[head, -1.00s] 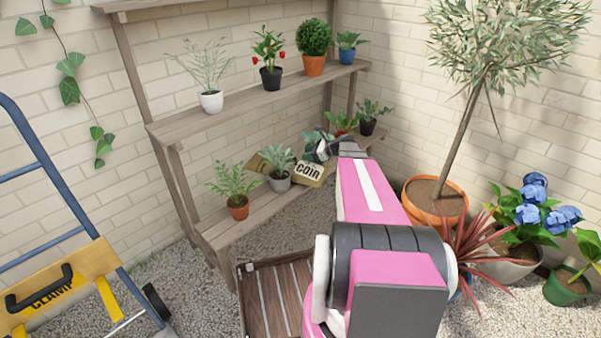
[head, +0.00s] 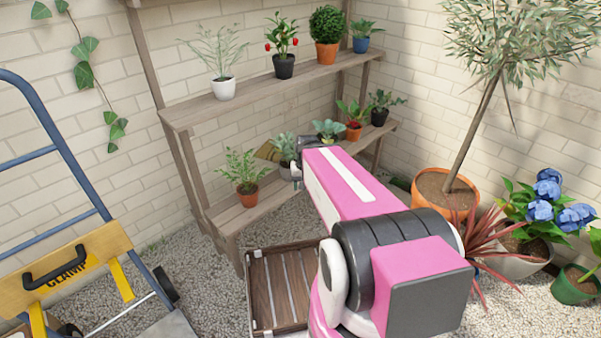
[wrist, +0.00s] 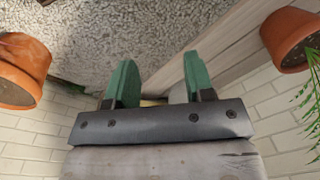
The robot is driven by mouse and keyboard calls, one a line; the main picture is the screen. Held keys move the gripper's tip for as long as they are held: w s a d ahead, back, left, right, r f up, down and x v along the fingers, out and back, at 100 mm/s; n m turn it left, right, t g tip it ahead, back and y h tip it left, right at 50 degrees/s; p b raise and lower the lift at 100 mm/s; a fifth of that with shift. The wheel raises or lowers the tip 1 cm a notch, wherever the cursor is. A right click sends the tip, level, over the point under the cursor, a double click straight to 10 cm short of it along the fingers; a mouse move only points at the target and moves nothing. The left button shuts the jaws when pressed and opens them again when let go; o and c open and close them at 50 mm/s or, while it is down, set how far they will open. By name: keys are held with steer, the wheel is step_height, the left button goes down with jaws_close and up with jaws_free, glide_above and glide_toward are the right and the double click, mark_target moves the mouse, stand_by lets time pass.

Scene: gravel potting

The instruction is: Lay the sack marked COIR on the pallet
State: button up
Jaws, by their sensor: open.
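The face of the sack marked COIR is hidden behind my arm in the head view. A tan corner (head: 267,152) shows behind a plant on the lower shelf; I cannot tell if it is this sack. My gripper is at the lower shelf, largely hidden by its own arm in the head view. In the wrist view its green fingers (wrist: 157,78) are apart, with a small tan patch (wrist: 153,102) low between them, too little to identify. I see nothing held. The slatted wooden pallet (head: 251,300) lies on the gravel below the shelves, its slats bare, its right side hidden by my arm.
Potted plants flank the gripper on the lower shelf (head: 225,215), including a fern-like one (head: 241,172) at left and a terracotta pot (wrist: 22,70) in the wrist view. A blue hand truck (head: 60,150) stands left. An olive tree pot (head: 440,196) stands right.

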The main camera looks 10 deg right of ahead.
steer(key=w+d+m+t+y, duration=0.2)
steer(key=w+d+m+y, duration=0.1)
steer(key=w+m, duration=0.5)
steer(key=w+d+r+m+t+y, duration=0.1)
steer(key=w+d+m+t+y, duration=0.2)
steer(key=w+d+m, duration=0.2)
steer(key=w+d+r+m+t+y, duration=0.1)
steer(key=w+d+m+y, duration=0.3)
steer(key=w+m, duration=0.6)
steer(key=shift+w+r+m+t, duration=0.2)
steer(key=shift+w+m+t, duration=0.2)
steer(key=shift+t, duration=0.4)
steer(key=x, duration=1)
steer(key=shift+w+a, duration=0.2)
steer(key=shift+a, duration=0.05)
jaws_close()
